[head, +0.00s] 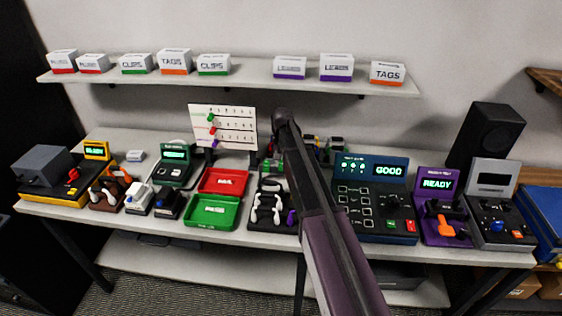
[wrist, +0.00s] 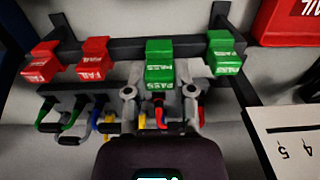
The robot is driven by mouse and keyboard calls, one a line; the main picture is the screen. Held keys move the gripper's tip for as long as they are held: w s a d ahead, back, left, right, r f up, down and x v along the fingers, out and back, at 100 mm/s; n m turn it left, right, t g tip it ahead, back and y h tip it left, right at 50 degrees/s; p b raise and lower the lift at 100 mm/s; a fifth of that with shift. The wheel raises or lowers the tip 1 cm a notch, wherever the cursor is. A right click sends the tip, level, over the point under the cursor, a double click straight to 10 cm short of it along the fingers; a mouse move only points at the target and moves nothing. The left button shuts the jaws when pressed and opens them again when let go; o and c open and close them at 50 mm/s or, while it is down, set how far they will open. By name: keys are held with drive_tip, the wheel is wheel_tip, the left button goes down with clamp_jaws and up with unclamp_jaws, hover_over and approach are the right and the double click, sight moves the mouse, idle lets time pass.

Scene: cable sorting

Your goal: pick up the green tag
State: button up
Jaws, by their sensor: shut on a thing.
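My gripper (wrist: 159,92) shows in the wrist view with one finger on each side of a green PASS tag (wrist: 159,60), shut on it. The tag is still at the dark rack bar (wrist: 125,47); I cannot tell whether it is clear of it. A second green PASS tag (wrist: 225,52) hangs to its right. Two red FAIL tags (wrist: 94,58) (wrist: 41,62) hang to the left. In the head view my arm covers much of the rack area, and the gripper's fingertips are hidden; some green tag (head: 272,165) shows beside the arm.
Several coloured cables (wrist: 68,125) hang from a dark holder close below the tags. A white numbered board (wrist: 286,140) stands to the right in the wrist view. Red (head: 223,181) and green (head: 212,212) trays lie left of my arm. A shelf (head: 240,77) with boxes spans above.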

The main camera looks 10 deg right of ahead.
drive_tip(key=shift+r+p, duration=0.7)
drive_tip(key=shift+r, duration=0.25)
drive_tip(key=s+a+r+p, duration=0.1)
drive_tip(key=s, duration=1.5)
drive_tip(key=shift+a+r, duration=0.2)
drive_tip(key=shift+a, duration=0.05)
drive_tip(key=shift+r+p, duration=1.55)
drive_tip(key=shift+p, duration=0.15)
drive_tip(key=shift+f, duration=0.1)
drive_tip(key=shift+f+b, duration=0.2)
drive_tip(key=shift+b, duration=0.1)
drive_tip(key=shift+d, duration=0.1)
